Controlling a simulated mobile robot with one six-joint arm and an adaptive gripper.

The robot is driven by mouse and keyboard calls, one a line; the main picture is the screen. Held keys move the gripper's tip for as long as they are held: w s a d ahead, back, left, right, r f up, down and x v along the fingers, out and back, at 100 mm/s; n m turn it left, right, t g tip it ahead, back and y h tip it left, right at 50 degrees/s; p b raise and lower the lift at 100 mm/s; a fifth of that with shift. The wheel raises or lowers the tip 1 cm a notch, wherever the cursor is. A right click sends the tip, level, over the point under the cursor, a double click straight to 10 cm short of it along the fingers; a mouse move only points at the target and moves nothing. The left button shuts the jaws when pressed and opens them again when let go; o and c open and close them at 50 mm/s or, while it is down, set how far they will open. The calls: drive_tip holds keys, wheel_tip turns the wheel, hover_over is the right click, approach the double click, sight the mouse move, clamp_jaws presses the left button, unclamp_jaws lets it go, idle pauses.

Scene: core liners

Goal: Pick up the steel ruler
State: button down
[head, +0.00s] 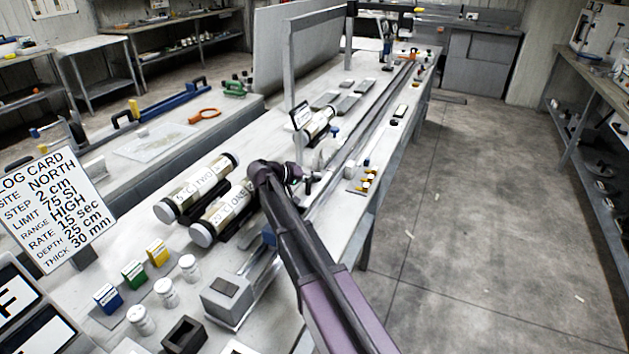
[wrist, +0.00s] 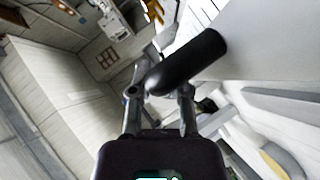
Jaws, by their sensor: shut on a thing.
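My gripper (head: 303,178) is over the bench, just right of the labelled core tubes, partly hidden by my arm in the head view. In the wrist view my gripper (wrist: 160,91) has its two fingers on either side of a black rounded bar (wrist: 190,60). The bar lies slantwise across the fingertips and is held between them. It looks like a thick, smooth black cylinder, with no ruler marks visible. I cannot make out the steel ruler for certain in either view. A long metal rail (head: 372,108) runs along the bench beyond my gripper.
Two labelled core tubes (head: 197,186) lie left of my gripper. White jars (head: 166,292) and coloured boxes (head: 133,273) stand at the near left. A grey metal frame (head: 288,80) rises over the bench.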

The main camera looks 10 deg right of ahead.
drive_tip(key=shift+r, duration=0.2)
wheel_tip(320, 180, up, 10)
drive_tip(key=p, duration=0.9)
drive_tip(key=shift+f+p, duration=0.2)
drive_tip(key=shift+p, duration=0.2)
